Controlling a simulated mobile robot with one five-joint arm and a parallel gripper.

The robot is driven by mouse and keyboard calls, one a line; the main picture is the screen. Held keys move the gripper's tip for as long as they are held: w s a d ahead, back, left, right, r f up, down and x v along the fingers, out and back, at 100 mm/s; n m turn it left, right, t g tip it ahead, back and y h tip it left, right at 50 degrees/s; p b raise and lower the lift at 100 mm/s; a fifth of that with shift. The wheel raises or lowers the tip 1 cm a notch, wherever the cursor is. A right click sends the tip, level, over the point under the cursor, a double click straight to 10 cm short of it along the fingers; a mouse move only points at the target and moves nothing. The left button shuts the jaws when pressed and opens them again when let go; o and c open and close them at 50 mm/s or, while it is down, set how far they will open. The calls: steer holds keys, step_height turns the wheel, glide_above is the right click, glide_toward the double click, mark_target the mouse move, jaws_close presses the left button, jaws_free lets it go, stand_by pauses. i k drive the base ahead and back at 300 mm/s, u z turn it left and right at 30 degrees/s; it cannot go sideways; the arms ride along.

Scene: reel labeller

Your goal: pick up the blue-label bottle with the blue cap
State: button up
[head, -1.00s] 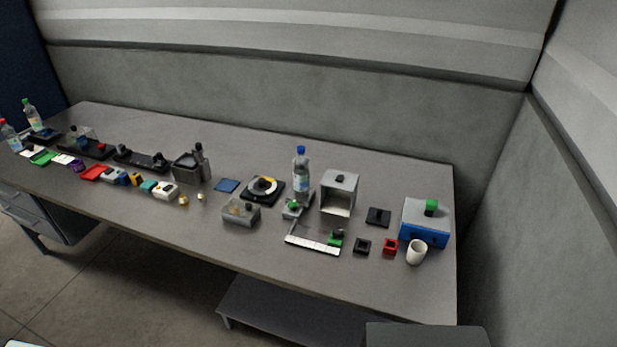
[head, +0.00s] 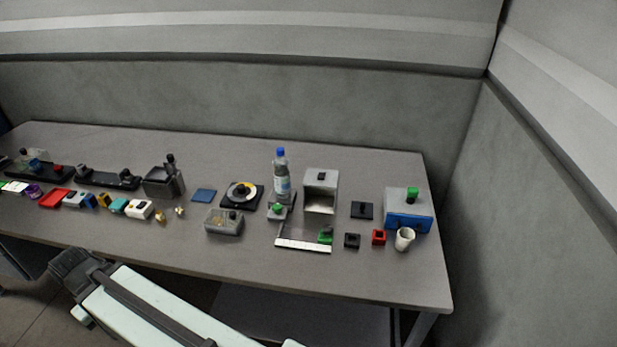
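The blue-label bottle with the blue cap (head: 282,181) stands upright on the table, right of the middle. It is clear with a blue label, and small devices stand close around its base. My arm shows at the lower left, with its dark end, my gripper (head: 78,268), in front of the table's front edge. My gripper is far left of the bottle and apart from it. Its fingers cannot be made out, so I cannot tell whether it is open or shut.
A grey open-front box (head: 321,191) stands just right of the bottle. A black dial device (head: 242,194) is to its left. A white strip (head: 302,245) lies in front. A blue-grey box (head: 408,211) and white cup (head: 404,239) stand at the right. The grey table (head: 330,275) has bare room in front.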

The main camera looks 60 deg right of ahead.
mark_target(283, 179)
steer(key=z, duration=0.25)
steer(key=i, duration=1)
steer(key=u, duration=0.1)
